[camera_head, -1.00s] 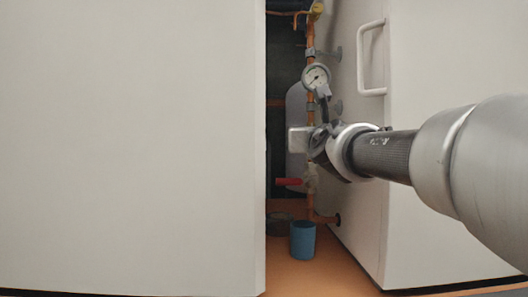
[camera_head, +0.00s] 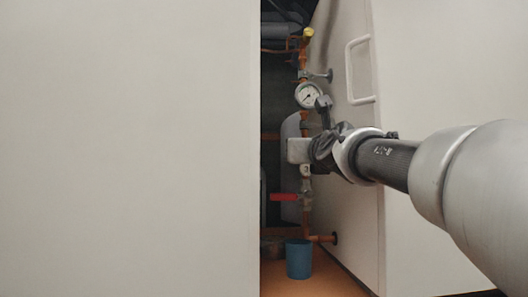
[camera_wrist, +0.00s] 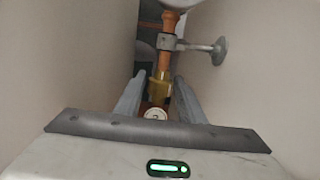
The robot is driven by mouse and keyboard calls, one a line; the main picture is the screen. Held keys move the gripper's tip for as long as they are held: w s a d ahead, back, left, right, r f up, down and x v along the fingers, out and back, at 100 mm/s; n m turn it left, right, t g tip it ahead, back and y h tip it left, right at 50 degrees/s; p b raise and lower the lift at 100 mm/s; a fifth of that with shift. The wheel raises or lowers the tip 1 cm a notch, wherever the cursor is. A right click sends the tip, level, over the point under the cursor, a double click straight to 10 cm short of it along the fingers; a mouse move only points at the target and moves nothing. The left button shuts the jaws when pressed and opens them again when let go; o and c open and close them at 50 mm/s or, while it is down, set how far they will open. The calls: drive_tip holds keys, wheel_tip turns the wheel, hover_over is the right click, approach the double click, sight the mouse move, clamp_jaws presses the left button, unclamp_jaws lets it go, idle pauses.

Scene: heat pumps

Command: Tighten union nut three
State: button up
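A vertical copper pipe line (camera_head: 305,228) runs through the narrow gap between two pale panels. It carries a round gauge (camera_head: 309,95) and several fittings. In the wrist view, my two grey fingers (camera_wrist: 156,92) stand apart, one on each side of a brass-coloured nut (camera_wrist: 161,86). A gap shows beside the nut, so the fingers do not seem to clasp it. I cannot tell which nut is number three.
The left panel (camera_head: 130,150) and the right panel (camera_head: 343,190) with a white handle (camera_head: 351,72) leave little side room. A wall bracket (camera_wrist: 218,50) juts in from the right. A red lever (camera_head: 283,197) and a blue cup (camera_head: 299,259) are lower down.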

clamp_jaws()
drive_tip(key=shift+r+m+h+p, duration=0.25)
drive_tip(key=shift+m+h+p, duration=0.25)
drive_tip(key=shift+p, duration=2.45)
drive_tip(key=shift+f+h+p, duration=0.15)
drive_tip(key=shift+h+p, duration=0.35)
drive_tip(key=shift+p, duration=1.15)
drive_tip(key=shift+a+m+h+p, duration=0.1)
drive_tip(key=shift+m+h+p, duration=0.5)
drive_tip(key=shift+p, duration=1.6)
drive_tip(key=shift+w+m+g+h+p, duration=0.1)
drive_tip(key=shift+m+g+h+p, duration=0.3)
drive_tip(key=shift+h+p, duration=1)
drive_tip(key=shift+f+m+p, duration=0.15)
drive_tip(key=shift+m+p, duration=0.15)
drive_tip(key=shift+p, duration=0.5)
